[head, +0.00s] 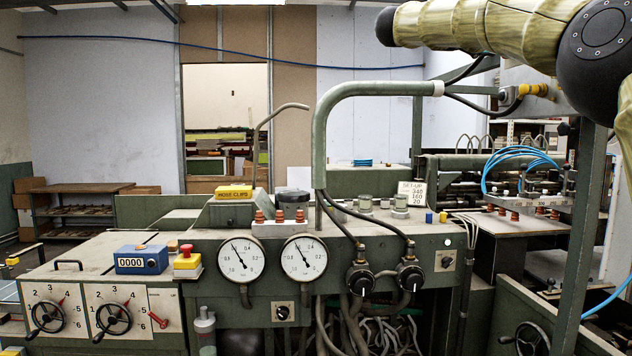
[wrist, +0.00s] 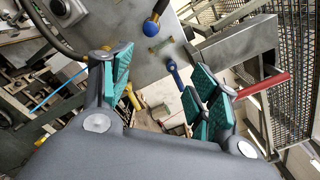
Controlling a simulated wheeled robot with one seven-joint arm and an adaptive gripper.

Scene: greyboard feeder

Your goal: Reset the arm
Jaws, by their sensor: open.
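My gripper (wrist: 162,95) shows in the wrist view, with its green-padded fingers spread wide apart. Nothing is between the pads; through the gap I see a blue-ended lever, a yellow part and a pale surface farther off. In the head view my arm (head: 480,25) reaches across the upper right, with its dark joint at the right edge. The gripper itself is outside the head view.
A green machine console (head: 330,265) fills the front, with two gauges, handwheels, a red-topped button (head: 187,258) and a blue counter (head: 141,260). A green pipe (head: 375,90) arches above it. Blue hoses (head: 520,160) lie at right. A wire mesh (wrist: 290,70) stands right in the wrist view.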

